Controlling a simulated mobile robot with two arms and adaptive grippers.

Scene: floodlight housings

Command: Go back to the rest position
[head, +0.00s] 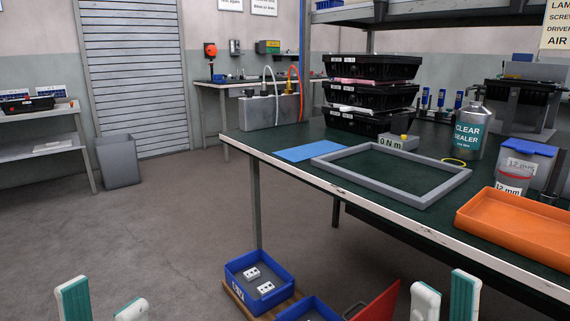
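My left gripper (103,304) shows at the bottom left edge of the head view. Its two teal-and-white fingers stand apart with nothing between them. My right gripper (446,299) shows at the bottom right, in front of the workbench. Its two fingers are also apart, with a narrower gap and nothing seen between them. Both grippers are away from the workbench (262,150) and touch nothing that I can see. The rest of both arms is out of view.
Blue bins (259,283) with white parts sit low below the bench front, near a red panel (378,303). The bench holds a grey frame (335,158), an orange tray (515,222), a sealer can (469,130) and stacked black crates (368,97).

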